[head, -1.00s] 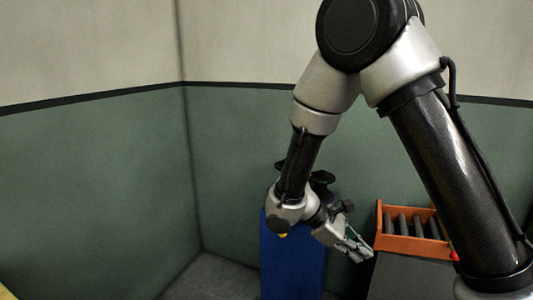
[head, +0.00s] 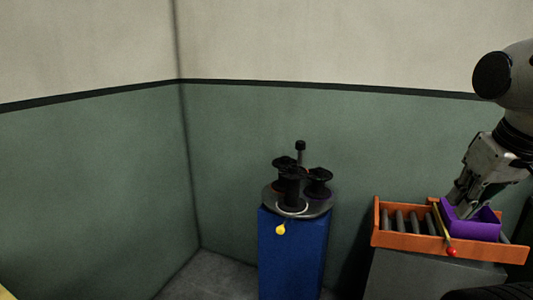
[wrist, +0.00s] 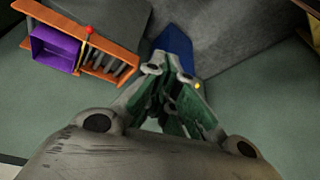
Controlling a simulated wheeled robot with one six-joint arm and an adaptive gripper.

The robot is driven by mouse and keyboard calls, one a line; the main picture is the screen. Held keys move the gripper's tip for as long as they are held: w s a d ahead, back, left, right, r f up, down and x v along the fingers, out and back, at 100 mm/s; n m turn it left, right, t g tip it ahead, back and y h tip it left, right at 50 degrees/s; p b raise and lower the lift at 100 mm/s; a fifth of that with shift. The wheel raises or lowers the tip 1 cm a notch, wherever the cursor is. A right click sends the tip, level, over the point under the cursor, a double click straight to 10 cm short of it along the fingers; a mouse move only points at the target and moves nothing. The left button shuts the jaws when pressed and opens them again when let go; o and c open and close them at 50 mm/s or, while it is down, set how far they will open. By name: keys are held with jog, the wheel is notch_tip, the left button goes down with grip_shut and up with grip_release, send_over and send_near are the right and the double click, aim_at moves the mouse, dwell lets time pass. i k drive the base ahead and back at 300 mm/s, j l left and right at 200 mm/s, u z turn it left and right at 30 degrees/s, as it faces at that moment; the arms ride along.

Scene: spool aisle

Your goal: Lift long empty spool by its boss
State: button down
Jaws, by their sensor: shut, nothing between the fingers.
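Several black spools stand on a round grey turntable (head: 325,210) on top of a blue pedestal (head: 290,255). One black piece (head: 300,148) at the back rises above the others on a thin stem. I cannot tell for sure which one is the long empty spool. My gripper (head: 461,208) is shut and empty, far to the right of the spools, over or just in front of a purple bin (head: 470,228). In the wrist view the shut fingers (wrist: 178,72) cover part of the blue pedestal (wrist: 173,42), and no spool shows clearly.
The purple bin sits in an orange roller rack (head: 400,241) on a grey stand (head: 420,275). A yellow rod with a red ball (head: 451,251) crosses the rack. A yellow ball (head: 280,229) hangs at the turntable's front edge. Green walls (head: 100,170) meet behind the pedestal.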

aim_at(291, 202)
jog(key=i+l+u, duration=0.2)
jog(key=i, duration=0.3)
jog(key=i+l+u, duration=0.25)
jog(key=i+l, duration=0.1)
jog(key=i, duration=0.1)
